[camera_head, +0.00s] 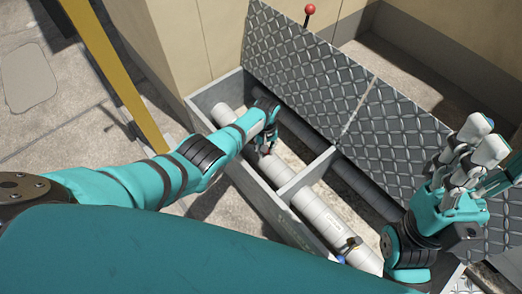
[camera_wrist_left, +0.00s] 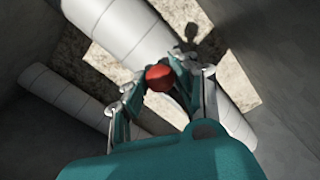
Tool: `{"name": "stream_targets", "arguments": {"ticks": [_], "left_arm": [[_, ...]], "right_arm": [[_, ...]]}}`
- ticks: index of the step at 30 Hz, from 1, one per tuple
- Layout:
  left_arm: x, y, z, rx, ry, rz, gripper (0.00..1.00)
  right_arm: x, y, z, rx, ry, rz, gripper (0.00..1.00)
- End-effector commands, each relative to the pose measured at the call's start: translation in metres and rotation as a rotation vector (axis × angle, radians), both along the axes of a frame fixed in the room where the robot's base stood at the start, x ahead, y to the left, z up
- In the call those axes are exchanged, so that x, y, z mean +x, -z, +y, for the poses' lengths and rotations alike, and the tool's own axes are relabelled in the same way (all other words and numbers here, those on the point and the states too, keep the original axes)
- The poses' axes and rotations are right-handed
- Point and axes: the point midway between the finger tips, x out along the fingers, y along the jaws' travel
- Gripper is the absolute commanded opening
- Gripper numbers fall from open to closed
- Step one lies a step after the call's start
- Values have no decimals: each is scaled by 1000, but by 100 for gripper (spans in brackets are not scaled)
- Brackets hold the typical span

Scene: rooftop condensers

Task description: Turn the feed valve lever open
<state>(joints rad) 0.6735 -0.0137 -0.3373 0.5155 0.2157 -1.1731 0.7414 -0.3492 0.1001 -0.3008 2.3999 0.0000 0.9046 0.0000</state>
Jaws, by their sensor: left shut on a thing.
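My left gripper (camera_head: 267,147) reaches down into an open trench with pale pipes. In the left wrist view its fingers (camera_wrist_left: 160,90) are shut on a round red knob (camera_wrist_left: 159,78), likely the feed valve lever's end. The rest of the lever is hidden behind the fingers. A white pipe (camera_wrist_left: 115,25) runs behind the knob. In the head view the knob is mostly covered by the gripper. My right gripper (camera_head: 484,148) is raised at the right, empty, with its fingers apart.
A checker-plate cover (camera_head: 305,70) stands open behind the trench, with another red-knobbed rod (camera_head: 309,12) beyond it. A concrete divider (camera_head: 308,174) crosses the trench. A small yellow-and-dark fitting (camera_head: 349,245) sits on the near pipe (camera_head: 325,217). A yellow post (camera_head: 112,70) stands left.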

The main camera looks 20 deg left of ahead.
Motion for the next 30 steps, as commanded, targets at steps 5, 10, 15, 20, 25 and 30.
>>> {"name": "stream_targets", "arguments": {"ticks": [5, 10, 15, 20, 25, 30], "left_arm": [[6, 0, -3, 0, -69, -2, 0], [8, 0, -4, 1, -102, -3, 0], [9, -1, -5, 0, -112, -4, 0], [10, -1, -5, 0, -112, -5, 0], [10, -1, -5, -1, -112, -6, 33], [10, -1, -4, 1, -111, -4, 40]], "right_arm": [[1, 5, 0, -1, 0, 4, 53], [1, 6, 0, -2, 1, 5, 53], [1, 6, 0, -2, 1, 5, 53], [1, 6, 0, -2, 0, 5, 53], [1, 6, 0, -2, 0, 6, 53], [1, 6, 0, -2, 0, 6, 53]]}}
